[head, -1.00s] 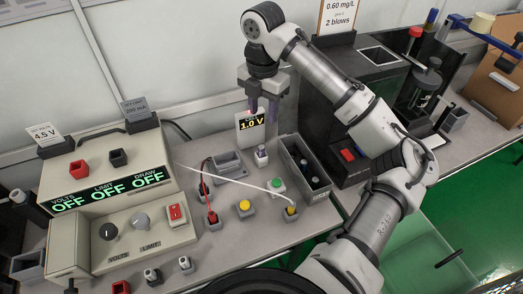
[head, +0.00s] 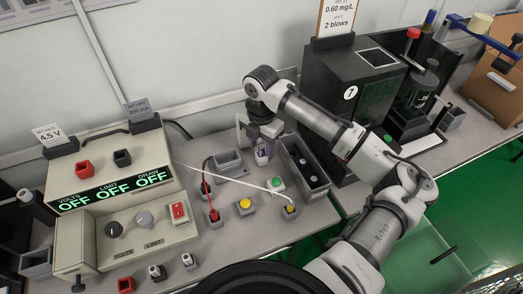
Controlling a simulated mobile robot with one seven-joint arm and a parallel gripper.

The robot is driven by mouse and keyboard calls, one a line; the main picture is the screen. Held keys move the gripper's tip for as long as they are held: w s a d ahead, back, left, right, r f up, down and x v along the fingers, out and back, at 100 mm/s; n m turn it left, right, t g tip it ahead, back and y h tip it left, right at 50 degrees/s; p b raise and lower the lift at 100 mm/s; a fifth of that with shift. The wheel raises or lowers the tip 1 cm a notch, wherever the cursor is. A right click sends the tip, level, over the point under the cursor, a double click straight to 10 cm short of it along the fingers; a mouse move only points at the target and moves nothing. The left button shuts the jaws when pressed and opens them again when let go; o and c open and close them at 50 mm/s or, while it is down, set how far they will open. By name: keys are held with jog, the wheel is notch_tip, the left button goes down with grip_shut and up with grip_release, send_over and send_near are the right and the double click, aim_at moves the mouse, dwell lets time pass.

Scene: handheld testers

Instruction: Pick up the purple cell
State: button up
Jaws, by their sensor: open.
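The purple cell (head: 261,158) is a small upright piece, pale with a purple part, in a small grey holder on the bench. It stands behind the yellow button and left of the long grey bin. My gripper (head: 263,148) points down right over it, with the fingers open around or just above its top. I cannot tell whether the fingers touch it. The gripper hides much of the cell's upper part and most of the small white display card (head: 242,128) behind it.
The long grey bin (head: 312,182) with dark cells stands close right of the gripper. An empty grey tray (head: 229,162), a red probe (head: 213,214), a white lead (head: 222,178) and buttons are nearby. The power supply (head: 115,190) is at left, a black tester (head: 350,100) at right.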

aim_at(261, 146)
grip_shut()
jog(key=shift+r, duration=0.15)
notch_tip(261, 146, up, 20)
jog(key=b, duration=0.1)
jog(key=shift+b, duration=0.35)
dwell(0.4)
